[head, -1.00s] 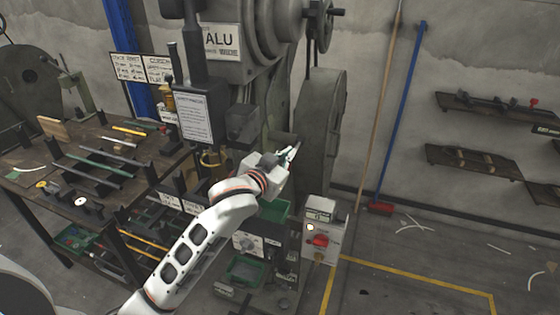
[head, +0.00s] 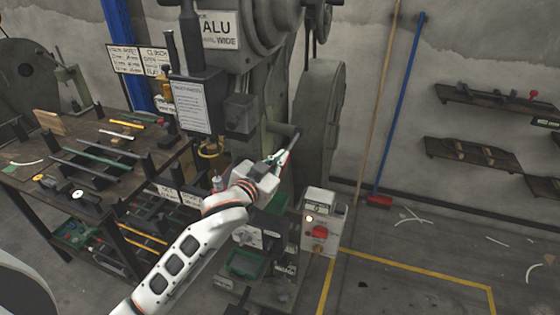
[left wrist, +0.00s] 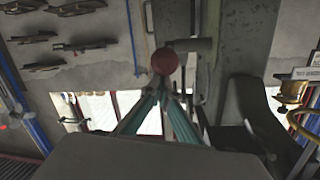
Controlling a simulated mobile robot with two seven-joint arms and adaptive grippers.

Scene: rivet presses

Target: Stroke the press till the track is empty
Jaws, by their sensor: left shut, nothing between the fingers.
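The rivet press (head: 215,85) with an ALU sign (head: 219,30) stands in the middle of the head view. My left gripper (head: 281,157) is at its front right, beside the dark flywheel guard. Its fingers are shut and empty. In the left wrist view a round red knob (left wrist: 165,61) sits just beyond the closed fingertips (left wrist: 164,88); I cannot tell whether they touch. A grey bar (head: 284,132) shows just above the gripper in the head view. I cannot make out the track or any rivets in it. My right gripper is out of view.
A control box (head: 321,220) with a red button stands right of the press. A green bin (head: 244,264) sits low at its front. A workbench (head: 30,178) with rods and tools is at the left. Brooms lean on the wall. Floor inside the yellow lines is mostly clear.

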